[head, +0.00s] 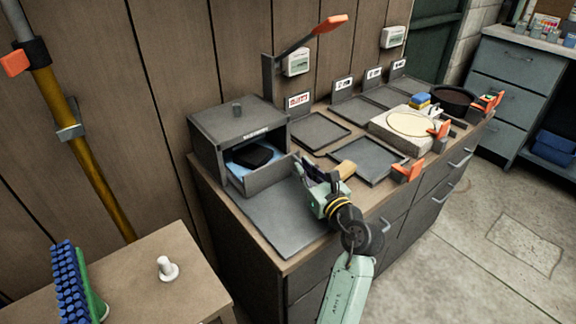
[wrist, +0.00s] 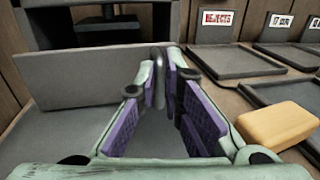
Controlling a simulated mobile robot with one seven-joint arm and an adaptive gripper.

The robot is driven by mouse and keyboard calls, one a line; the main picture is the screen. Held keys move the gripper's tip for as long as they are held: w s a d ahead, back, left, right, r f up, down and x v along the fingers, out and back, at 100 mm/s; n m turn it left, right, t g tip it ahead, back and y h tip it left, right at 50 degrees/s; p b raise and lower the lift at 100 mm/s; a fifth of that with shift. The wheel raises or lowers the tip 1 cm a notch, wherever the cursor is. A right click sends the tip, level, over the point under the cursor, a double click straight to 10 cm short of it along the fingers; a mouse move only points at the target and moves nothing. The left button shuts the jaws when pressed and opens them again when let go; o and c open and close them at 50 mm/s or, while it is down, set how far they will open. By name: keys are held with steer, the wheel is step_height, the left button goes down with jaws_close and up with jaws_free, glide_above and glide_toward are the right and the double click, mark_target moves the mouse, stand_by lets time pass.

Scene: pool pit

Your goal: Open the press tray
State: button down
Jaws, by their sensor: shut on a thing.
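The press tray (head: 268,177) is a grey drawer in the dark grey press box (head: 212,134) on the left of the counter. It stands partly out, with a black object (head: 252,155) on a light blue surface inside. In the wrist view its flat front panel (wrist: 85,78) fills the left side. My gripper (head: 305,170) is at the right end of this panel. In the wrist view my gripper (wrist: 164,75) has its purple-padded fingers closed around a grey upright handle (wrist: 160,56), partly hidden by the fingers.
A yellow-tan block (wrist: 277,125) lies right of my gripper. Flat trays, one behind a REJECTS sign (wrist: 216,24), line the counter. A lever with an orange grip (head: 330,24) rises behind. A grey mat (head: 280,222) lies bare before the press.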

steer(key=w+d+v, duration=0.1)
steer(key=d+v, duration=0.2)
steer(key=v, duration=1.3)
steer(key=c, duration=1.7)
jaws_free()
steer(key=shift+d, duration=0.1)
steer(key=v, duration=1.1)
steer(key=shift+s+d+r, duration=0.1)
steer(key=shift+s, duration=0.3)
